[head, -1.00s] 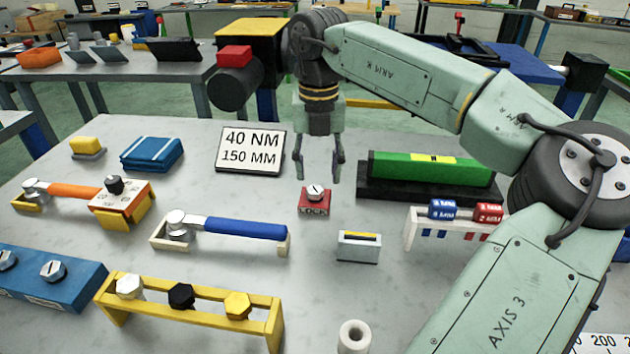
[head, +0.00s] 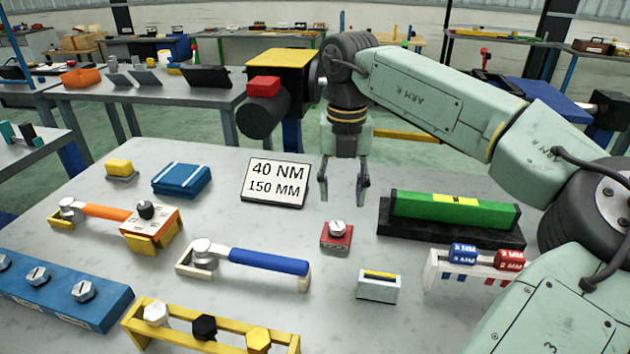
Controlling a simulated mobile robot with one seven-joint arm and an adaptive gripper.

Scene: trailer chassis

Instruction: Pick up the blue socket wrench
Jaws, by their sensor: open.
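The blue socket wrench (head: 268,262) has a blue handle and a silver head. It lies across a pale holder (head: 186,266) at the middle of the table, head to the left. My gripper (head: 344,196) points down with its fingers apart and nothing between them. In the picture it is above and to the right of the wrench, beyond it on the table's far side and near the red lock block.
The red lock block (head: 337,236) stands below my gripper. A sign (head: 275,182) lies left of my gripper, and a green bar (head: 450,209) on a black base is to the right. An orange-handled wrench (head: 108,212) and a yellow rack (head: 180,330) flank the blue wrench.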

